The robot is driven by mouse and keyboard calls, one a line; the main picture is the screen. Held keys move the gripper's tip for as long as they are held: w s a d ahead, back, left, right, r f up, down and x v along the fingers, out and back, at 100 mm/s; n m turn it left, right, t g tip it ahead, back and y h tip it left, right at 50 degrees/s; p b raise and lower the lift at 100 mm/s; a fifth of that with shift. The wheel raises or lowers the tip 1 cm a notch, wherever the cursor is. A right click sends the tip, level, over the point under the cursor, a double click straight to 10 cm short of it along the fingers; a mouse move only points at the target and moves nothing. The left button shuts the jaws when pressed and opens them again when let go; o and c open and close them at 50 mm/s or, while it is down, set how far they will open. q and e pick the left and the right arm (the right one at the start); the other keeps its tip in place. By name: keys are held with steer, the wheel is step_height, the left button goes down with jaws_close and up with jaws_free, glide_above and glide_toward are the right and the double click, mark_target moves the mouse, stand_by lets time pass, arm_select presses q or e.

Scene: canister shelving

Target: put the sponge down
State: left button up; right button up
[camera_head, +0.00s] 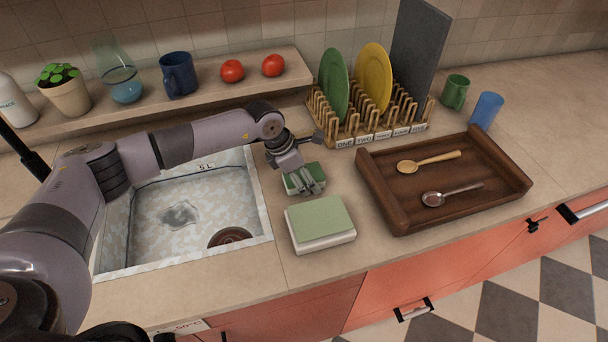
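A small green sponge (291,186) with a pale lower edge is at my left gripper (310,184), to the right of the sink. The gripper points down and its fingers are closed on the sponge, partly covering it. A gap between the sponge and the counter cannot be made out. A pale block with a flat light green top (320,220) lies on the counter just in front of the sponge. My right gripper is not in view.
The sink (258,205) is left of the gripper. Behind stands a wooden rack (345,128) with a green plate (333,84) and a yellow plate (373,78). A brown tray (380,195) with two spoons is to the right. The counter's front edge is close to the pale block.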

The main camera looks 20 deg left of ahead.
arm_select(q)
steer(key=shift+o, duration=1)
steer(key=shift+a+f, duration=0.1)
steer(key=shift+f, duration=0.25)
steer(key=shift+a+r, duration=0.1)
steer(key=shift+r, duration=0.05)
steer(key=shift+r+p, duration=0.35)
steer(key=shift+p, duration=0.15)
steer(key=shift+r+p, duration=0.3)
steer(key=shift+p, duration=0.15)
steer(key=b+v, duration=0.3)
steer(key=shift+s+a+r+b, duration=0.1)
steer(key=shift+a+r+b, duration=0.05)
steer(key=shift+r+b, duration=0.15)
steer(key=b+v, duration=0.3)
steer(key=v, duration=1)
steer(key=shift+r, duration=0.3)
